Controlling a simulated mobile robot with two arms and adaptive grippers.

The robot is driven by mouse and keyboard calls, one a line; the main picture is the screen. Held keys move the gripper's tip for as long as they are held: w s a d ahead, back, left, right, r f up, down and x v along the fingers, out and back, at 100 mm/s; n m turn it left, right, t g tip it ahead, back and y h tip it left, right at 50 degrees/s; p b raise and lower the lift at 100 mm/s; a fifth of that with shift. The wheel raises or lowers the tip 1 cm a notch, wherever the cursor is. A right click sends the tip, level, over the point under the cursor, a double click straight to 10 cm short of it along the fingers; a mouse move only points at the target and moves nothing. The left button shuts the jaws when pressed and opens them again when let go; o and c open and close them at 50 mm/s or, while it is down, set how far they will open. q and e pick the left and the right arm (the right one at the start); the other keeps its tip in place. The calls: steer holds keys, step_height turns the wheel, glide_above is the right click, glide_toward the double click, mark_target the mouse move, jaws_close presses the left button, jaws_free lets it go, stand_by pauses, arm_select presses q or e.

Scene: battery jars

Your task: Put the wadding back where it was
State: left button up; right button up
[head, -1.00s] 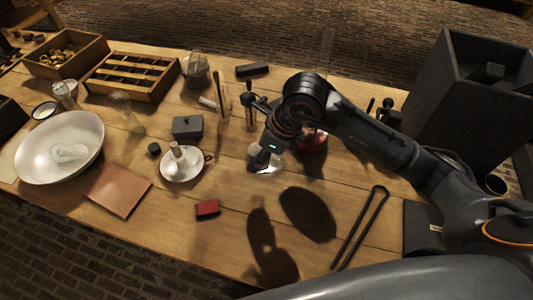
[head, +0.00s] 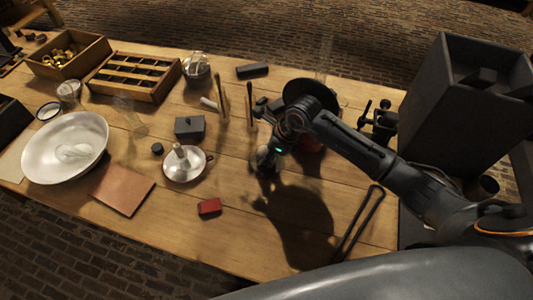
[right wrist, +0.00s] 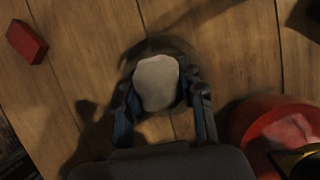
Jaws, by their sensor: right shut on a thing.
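The wadding is a pale, flattened round lump (right wrist: 157,82) in the right wrist view. My right gripper (right wrist: 162,95) has a finger on each side of it and is shut on it. A faint dark ring shows around the wadding; I cannot tell whether it is a glass rim or a shadow. In the head view my right gripper (head: 265,164) points down low over the middle of the table, and the wadding is mostly hidden there. A glass jar with pale content (head: 196,70) stands at the back. My left gripper is not in view.
A red object (head: 312,143) stands close to the right of my gripper. A small red block (head: 209,207) lies in front left, near a white candle holder (head: 184,164). Dark tongs (head: 360,222) lie at right. A white bowl (head: 38,165) stands at left.

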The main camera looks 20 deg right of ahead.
steer(key=shift+f, duration=0.25)
steer(key=o, duration=0.7)
steer(key=shift+r, duration=0.1)
steer(key=shift+o, duration=0.2)
steer(key=shift+r, duration=0.2)
steer(key=shift+d+r, duration=0.15)
steer(key=shift+r, duration=0.1)
steer(key=b+v, duration=0.2)
steer(key=v, duration=0.9)
steer(key=shift+r, duration=0.2)
steer(key=shift+s, duration=0.15)
